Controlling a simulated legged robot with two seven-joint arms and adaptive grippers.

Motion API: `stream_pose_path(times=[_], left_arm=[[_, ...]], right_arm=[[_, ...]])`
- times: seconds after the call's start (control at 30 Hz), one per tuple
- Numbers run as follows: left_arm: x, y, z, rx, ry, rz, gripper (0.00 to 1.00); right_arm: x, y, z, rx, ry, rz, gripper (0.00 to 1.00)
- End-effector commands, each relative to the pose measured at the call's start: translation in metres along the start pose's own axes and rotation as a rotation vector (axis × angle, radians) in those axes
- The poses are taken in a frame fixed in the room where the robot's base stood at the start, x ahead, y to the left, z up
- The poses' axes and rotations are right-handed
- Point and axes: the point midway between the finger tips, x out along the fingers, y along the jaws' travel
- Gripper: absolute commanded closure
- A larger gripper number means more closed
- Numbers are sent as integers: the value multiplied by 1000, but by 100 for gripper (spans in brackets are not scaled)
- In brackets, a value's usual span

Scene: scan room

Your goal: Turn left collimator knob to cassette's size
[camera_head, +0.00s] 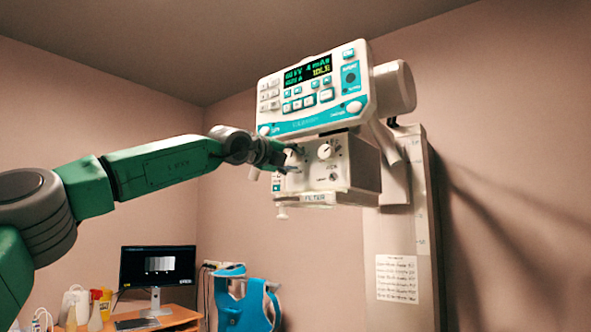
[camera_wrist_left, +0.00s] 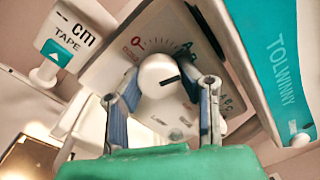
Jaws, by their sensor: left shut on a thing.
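The white collimator box (camera_head: 345,172) hangs below the control panel in the head view. My left gripper (camera_head: 290,160) is at the left part of its front face and covers the left knob there. In the left wrist view, the left collimator knob (camera_wrist_left: 158,75) is white and round with a dark pointer mark toward its lower right. A printed scale with a red 0 is around it. My left gripper's two fingers (camera_wrist_left: 160,103) are on either side of this knob, shut on it. The right collimator knob (camera_head: 325,150) is uncovered. My right gripper is not in view. No cassette is recognisable.
The control panel (camera_head: 315,88) with a lit display is just above the box. A wall stand (camera_head: 400,240) with a paper list is behind at right. A desk (camera_head: 180,316) with a monitor (camera_head: 158,268) and a blue apron (camera_head: 243,300) are low at left.

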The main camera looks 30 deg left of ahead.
Motion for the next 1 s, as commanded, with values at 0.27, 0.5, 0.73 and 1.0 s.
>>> stream_pose_path(times=[0.27,0.5,0.73,1.0], left_arm=[[-1,1,2,-158,-11,0,99],[0,1,2,-220,-13,2,99],[0,1,2,-232,-13,3,99],[0,1,2,-231,-13,4,63]], right_arm=[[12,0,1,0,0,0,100],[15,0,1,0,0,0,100],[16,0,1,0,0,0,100],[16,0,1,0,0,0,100]])
